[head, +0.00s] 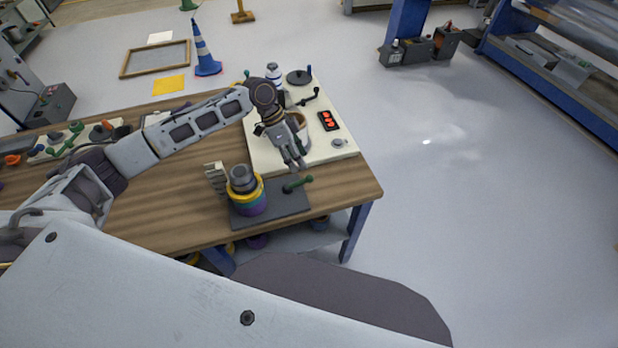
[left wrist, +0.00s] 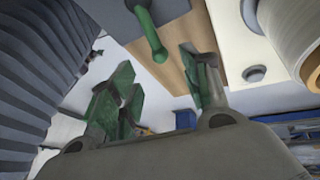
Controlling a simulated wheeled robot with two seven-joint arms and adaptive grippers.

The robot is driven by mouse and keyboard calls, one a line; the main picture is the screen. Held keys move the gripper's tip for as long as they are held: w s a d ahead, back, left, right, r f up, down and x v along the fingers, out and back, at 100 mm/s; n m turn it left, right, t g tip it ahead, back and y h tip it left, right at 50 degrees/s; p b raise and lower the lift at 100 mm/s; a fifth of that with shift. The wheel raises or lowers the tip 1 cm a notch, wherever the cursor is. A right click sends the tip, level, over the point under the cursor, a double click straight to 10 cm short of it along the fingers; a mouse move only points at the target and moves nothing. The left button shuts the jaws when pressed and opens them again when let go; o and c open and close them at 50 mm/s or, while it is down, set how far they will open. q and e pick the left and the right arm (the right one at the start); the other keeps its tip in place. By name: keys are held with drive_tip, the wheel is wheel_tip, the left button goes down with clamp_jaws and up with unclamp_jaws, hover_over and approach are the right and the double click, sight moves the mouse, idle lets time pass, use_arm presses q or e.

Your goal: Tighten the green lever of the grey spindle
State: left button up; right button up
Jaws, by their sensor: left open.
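The grey spindle (head: 242,179) stands upright on a dark grey base plate (head: 270,212) near the table's front right corner. Yellow and purple rings surround it. The green lever (head: 298,184) lies at the plate's right side, its round knob end pointing right. In the left wrist view the lever (left wrist: 150,36) shows at the top, beyond the fingers. My left gripper (head: 295,160) is open and empty, pointing down just above and behind the lever. Its green-padded fingers are apart in the left wrist view (left wrist: 160,75), with no contact on the lever visible. My right gripper is not in view.
A cream panel (head: 262,155) behind the gripper carries a roll, a display with red digits (head: 328,120) and a knob. A pale comb-like block (head: 215,178) stands left of the spindle. Floor is open right of the table.

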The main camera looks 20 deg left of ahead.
sight(307, 176)
use_arm(q)
drive_tip(key=x, duration=0.9)
drive_tip(key=shift+d+f+p, duration=0.15)
drive_tip(key=shift+f+p, duration=0.15)
clamp_jaws()
